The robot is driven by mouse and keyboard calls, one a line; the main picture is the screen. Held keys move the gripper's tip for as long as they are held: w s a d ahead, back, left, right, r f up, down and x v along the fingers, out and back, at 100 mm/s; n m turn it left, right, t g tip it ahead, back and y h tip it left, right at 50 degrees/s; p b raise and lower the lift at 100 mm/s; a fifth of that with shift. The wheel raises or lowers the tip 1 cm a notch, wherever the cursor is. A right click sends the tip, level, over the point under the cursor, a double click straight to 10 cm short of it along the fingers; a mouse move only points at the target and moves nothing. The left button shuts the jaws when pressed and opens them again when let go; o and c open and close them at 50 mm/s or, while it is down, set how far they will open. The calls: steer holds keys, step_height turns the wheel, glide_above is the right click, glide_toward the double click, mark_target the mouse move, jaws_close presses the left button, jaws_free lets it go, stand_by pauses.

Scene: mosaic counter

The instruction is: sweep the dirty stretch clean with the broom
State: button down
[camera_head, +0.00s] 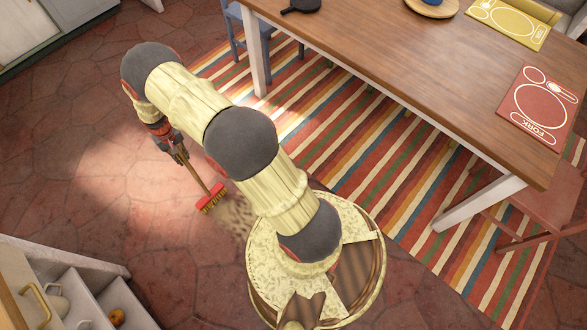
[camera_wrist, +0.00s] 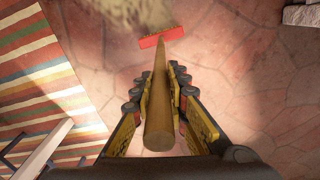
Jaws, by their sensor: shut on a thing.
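The broom has a wooden handle and a red head with yellowish bristles (camera_head: 212,197), resting at the floor in the head view. My gripper (camera_head: 181,156) is shut on the broom's handle, which slants down and right to the head. In the wrist view my gripper (camera_wrist: 163,92) has a finger on each side of the handle (camera_wrist: 160,115), and the red head (camera_wrist: 160,38) is beyond. The dirty stretch (camera_head: 236,214) is a brownish speckled patch on the tile floor, just right of the bristles. Part of it is hidden behind my arm and base.
A striped rug (camera_head: 340,150) lies right of the dirt, under a wooden table (camera_head: 400,55) with white legs. A blue chair (camera_head: 238,18) and a red-brown chair (camera_head: 548,205) stand at the table. An open drawer (camera_head: 90,300) juts out at lower left. Tile floor at left is clear.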

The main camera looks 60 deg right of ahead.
steer(key=shift+s+r+p, duration=0.1)
steer(key=shift+r+p, duration=0.35)
steer(key=shift+r, duration=0.35)
steer(key=shift+r+p, duration=1.45)
steer(key=shift+r, duration=1.05)
